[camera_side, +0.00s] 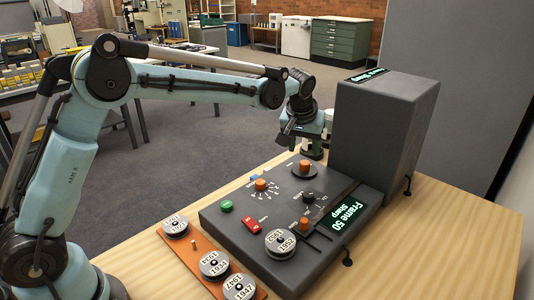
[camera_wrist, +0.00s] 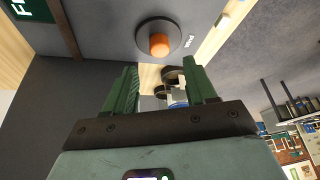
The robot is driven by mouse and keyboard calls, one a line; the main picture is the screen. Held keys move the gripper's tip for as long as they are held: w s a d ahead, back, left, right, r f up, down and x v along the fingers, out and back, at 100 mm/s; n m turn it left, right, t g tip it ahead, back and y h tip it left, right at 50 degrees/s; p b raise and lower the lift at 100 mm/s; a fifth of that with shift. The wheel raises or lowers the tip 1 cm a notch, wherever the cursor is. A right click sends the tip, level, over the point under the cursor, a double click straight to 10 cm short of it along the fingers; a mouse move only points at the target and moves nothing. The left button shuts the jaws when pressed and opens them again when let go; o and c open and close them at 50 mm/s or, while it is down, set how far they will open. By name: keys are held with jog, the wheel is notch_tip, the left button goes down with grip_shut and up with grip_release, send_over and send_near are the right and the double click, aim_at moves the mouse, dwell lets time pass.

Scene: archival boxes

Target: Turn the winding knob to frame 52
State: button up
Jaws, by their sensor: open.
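An orange knob on a dark round disc stands at the back of the grey console; I take it for the winding knob (camera_side: 304,166), though its label is too small to read. The wrist view shows the same knob (camera_wrist: 159,44) ahead of my fingertips. The console display (camera_side: 345,215) reads "Frame 50" and "Sharp". My gripper (camera_side: 311,152) hangs just behind and above the knob in the side view. In the wrist view its green fingers (camera_wrist: 160,68) are apart with nothing held, and the knob lies beyond their tips.
The console (camera_side: 230,233) also carries an orange dial (camera_side: 261,184), a green button (camera_side: 227,207), a red switch (camera_side: 251,225), an orange slider knob (camera_side: 304,222) and a labelled reel (camera_side: 280,241). A tall grey box (camera_side: 380,130) stands close right of my gripper. Several reels lie on an orange tray (camera_side: 205,246).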

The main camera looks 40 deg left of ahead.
aim_at(305, 162)
jog(key=shift+x, duration=3.15)
jog(key=c, duration=1)
jog(key=shift+c, duration=0.2)
jog(key=shift+m, duration=0.4)
jog(key=m+h, duration=0.1)
jog(key=m, duration=0.2)
jog(key=shift+a+h, duration=0.1)
jog(key=shift+h, duration=0.3)
jog(key=shift+a+m+h, duration=0.1)
jog(key=shift+m+h, duration=0.6)
jog(key=shift+m, duration=1.5)
